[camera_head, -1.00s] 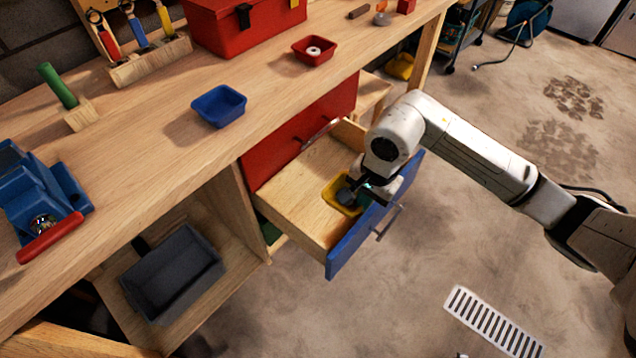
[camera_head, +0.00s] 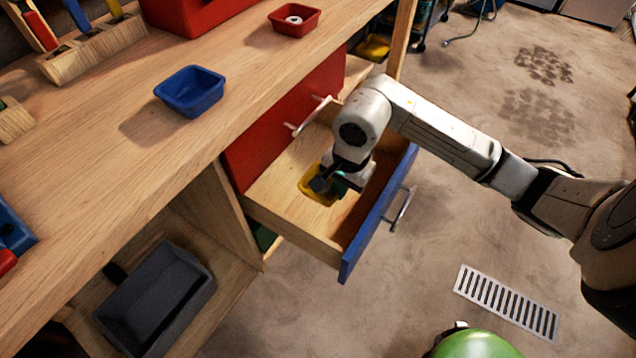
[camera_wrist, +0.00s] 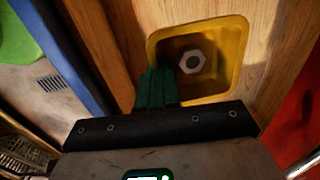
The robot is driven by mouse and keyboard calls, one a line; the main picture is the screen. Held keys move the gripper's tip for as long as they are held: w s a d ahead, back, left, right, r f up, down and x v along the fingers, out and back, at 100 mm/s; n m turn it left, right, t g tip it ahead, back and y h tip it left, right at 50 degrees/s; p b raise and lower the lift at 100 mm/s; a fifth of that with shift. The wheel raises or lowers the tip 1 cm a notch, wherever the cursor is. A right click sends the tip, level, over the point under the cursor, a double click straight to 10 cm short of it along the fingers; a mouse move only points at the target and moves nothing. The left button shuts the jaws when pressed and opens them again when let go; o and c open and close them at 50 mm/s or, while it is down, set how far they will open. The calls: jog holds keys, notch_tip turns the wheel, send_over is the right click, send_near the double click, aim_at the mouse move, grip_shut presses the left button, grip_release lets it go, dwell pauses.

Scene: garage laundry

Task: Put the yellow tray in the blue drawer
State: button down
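The blue-fronted drawer (camera_head: 372,228) stands pulled out below the workbench, with a bare wooden floor. The yellow tray (camera_head: 309,188) is inside the drawer's walls, toward the red drawer front. In the wrist view the tray (camera_wrist: 234,50) is close above or on the wood, and a pale hex nut (camera_wrist: 193,62) lies in it. My gripper (camera_head: 330,185) reaches down into the drawer. Its green fingers (camera_wrist: 157,88) are close together at the tray's near left wall and look shut on it. The fingers hide part of that wall. I cannot tell whether the tray touches the floor.
A red drawer front (camera_head: 280,130) with a pale handle is right behind the open drawer. A blue tray (camera_head: 190,92) and a red tray (camera_head: 294,19) stand on the bench. A grey bin (camera_head: 155,300) is on the lower shelf.

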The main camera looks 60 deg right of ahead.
notch_tip(320, 180, down, 10)
jog(key=shift+f+b, duration=0.15)
jog(key=shift+b, duration=0.6)
jog(key=c, duration=1.8)
grip_release()
jog(key=shift+f, duration=0.15)
jog(key=o, duration=0.4)
jog(key=shift+o, duration=0.2)
notch_tip(320, 180, up, 12)
jog(key=s+p, duration=0.1)
jog(key=shift+p, duration=0.4)
jog(key=shift+s, duration=0.1)
